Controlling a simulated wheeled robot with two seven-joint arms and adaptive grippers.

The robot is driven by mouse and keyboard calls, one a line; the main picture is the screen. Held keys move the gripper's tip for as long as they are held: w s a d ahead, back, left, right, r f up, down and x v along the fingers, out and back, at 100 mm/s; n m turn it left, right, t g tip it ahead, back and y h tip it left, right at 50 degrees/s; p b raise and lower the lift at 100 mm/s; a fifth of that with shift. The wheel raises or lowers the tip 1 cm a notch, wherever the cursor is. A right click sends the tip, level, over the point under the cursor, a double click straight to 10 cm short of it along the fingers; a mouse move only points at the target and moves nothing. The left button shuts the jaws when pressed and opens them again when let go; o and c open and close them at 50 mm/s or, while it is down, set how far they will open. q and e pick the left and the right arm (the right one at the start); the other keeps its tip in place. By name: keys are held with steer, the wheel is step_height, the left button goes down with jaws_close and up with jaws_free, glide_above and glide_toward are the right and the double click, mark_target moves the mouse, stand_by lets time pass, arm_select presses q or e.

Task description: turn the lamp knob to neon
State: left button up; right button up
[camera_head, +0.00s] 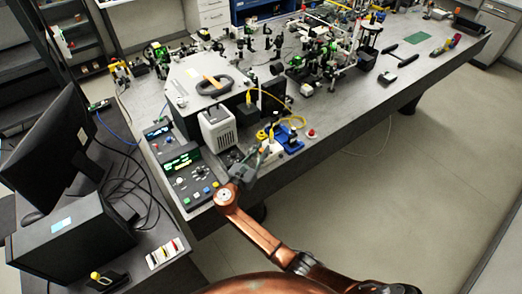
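A dark control box (184,176) with a green lit display and a row of coloured buttons sits at the near left corner of the bench. A light grey lamp housing (217,130) stands behind it. A small dark panel (231,156) in front of the housing may carry the lamp knob. The knob and its labels are too small to read. My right gripper (251,163) hangs over the bench's front edge, just right of this panel, and partly covers that area. I cannot tell whether its fingers are apart or touching the panel. My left gripper is not in view.
A blue stand (288,138) with a yellow cable and a red button (311,134) are right of my gripper. A large grey enclosure (190,85) and crowded optics stand behind. A monitor (48,145) is on the left desk. The floor (400,200) on the right is clear.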

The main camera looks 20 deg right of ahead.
steer(key=o, duration=0.4)
steer(key=shift+c, duration=0.2)
